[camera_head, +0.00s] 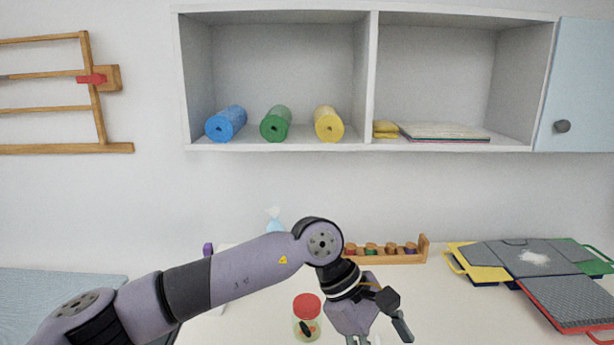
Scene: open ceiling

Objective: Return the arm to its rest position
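My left arm comes in from the lower left and bends down at its wrist above the white table. Its gripper (380,335) is near the bottom edge, just right of a jar with a red lid (307,303). The gripper's fingers look spread apart, with nothing seen between them. The lower fingertips are partly cut off by the frame edge. My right arm and gripper are not in view.
A wooden rack with coloured pieces (385,252) stands behind the gripper. Grey, yellow, green and red-edged folded items (525,262) lie at right. A wall shelf (280,147) holds blue, green and yellow rolls. The table (450,315) is bare right of the gripper.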

